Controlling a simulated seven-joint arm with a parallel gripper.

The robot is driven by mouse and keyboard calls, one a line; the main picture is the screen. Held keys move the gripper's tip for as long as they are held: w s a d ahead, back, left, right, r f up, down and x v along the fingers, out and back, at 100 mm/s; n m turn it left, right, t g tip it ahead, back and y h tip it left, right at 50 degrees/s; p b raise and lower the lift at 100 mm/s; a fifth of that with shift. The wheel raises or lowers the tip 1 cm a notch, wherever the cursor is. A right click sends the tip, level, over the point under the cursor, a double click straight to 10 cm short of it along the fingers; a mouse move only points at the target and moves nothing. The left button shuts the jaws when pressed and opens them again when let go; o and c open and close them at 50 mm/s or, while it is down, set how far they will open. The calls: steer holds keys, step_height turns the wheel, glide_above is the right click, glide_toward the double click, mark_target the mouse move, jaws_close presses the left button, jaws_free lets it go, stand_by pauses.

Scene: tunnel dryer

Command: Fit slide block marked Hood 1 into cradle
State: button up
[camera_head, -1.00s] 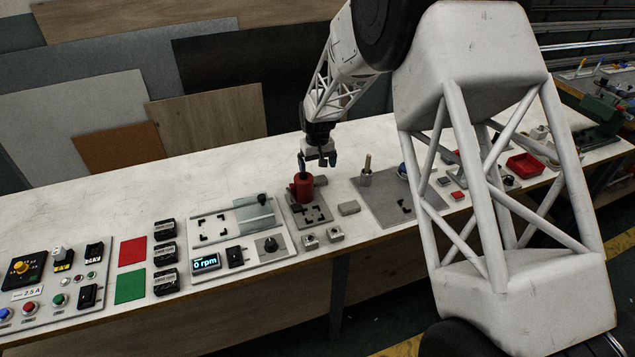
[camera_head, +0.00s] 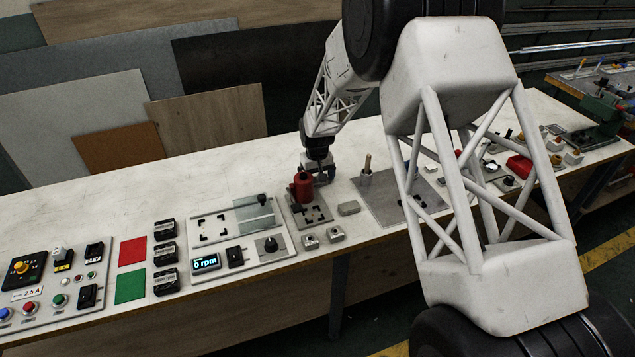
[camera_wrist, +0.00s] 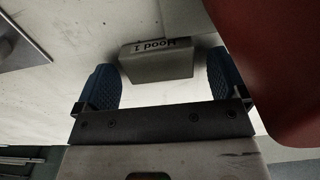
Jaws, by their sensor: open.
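The grey slide block marked Hood 1 (camera_wrist: 157,62) lies on the pale bench top in the wrist view, its label upside down. My gripper (camera_wrist: 161,72) is open, with one blue finger on each side of the block; a small gap shows at the right finger, and contact at the left cannot be told. In the head view my gripper (camera_head: 320,175) is low over the bench behind the red container (camera_head: 301,187), and the block is hidden there. I cannot tell which fixture is the cradle.
The red container fills the wrist view's right side (camera_wrist: 275,60), close to the right finger. A panel with a slide (camera_head: 240,222) lies left. The bench behind is clear.

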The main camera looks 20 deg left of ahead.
stand_by(0.5)
steer(key=c, duration=1.3)
steer(key=shift+r, duration=0.1)
steer(key=shift+r, duration=4.9)
